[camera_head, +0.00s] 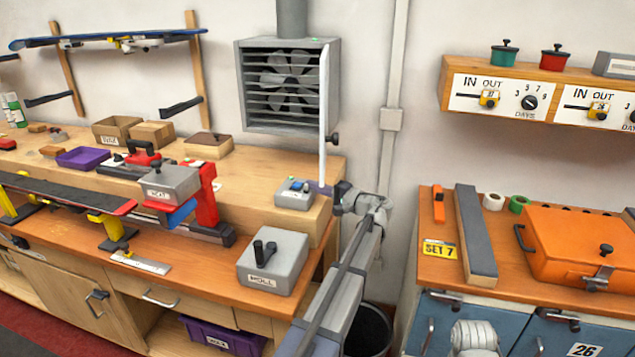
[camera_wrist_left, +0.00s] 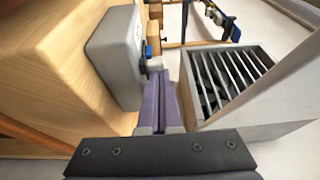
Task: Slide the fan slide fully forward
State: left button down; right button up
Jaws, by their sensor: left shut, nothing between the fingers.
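In the left wrist view the fingertips (camera_wrist_left: 158,80) are close to the knob; contact is unclear. My right gripper is out of view.
A louvred fan unit (camera_head: 289,84) hangs on the wall above the box, with a pale upright panel (camera_head: 323,115) at its right edge. A grey box (camera_head: 272,262) with a black handle stands on the lower bench. An orange case (camera_head: 580,245) lies on the right bench.

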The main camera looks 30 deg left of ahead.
pick_arm(q)
jog(key=shift+s, duration=0.1)
jog(key=shift+w+a, duration=0.1)
jog(key=shift+w, duration=0.2)
jog(key=w, duration=0.3)
jog(key=shift+w, duration=0.3)
jog(key=s+d, duration=0.1)
jog(key=d, duration=0.8)
jog(key=shift+d, duration=0.15)
jog(key=shift+s, duration=0.1)
jog(key=s+d+f+m+h+p, duration=0.1)
jog(key=s+d+f+h+p, duration=0.2)
jog(key=s+d, duration=0.7)
jog(key=s+d+f+g+h+p, duration=0.1)
jog(key=s+d+f+h+p, duration=0.3)
jog(key=s+d+h, duration=0.4)
jog(key=s+d+f+m+g+h+p, duration=0.1)
jog(key=s+d+f+h+p, duration=0.2)
jog(key=s+d, duration=1)
jog(key=s+h+p, duration=0.1)
jog(key=s+h, duration=0.1)
jog(key=s, duration=0.1)
jog(key=shift+d+f+m+h, duration=0.15)
jog(key=shift+f+m+h, duration=0.15)
jog(key=shift+h, duration=0.1)
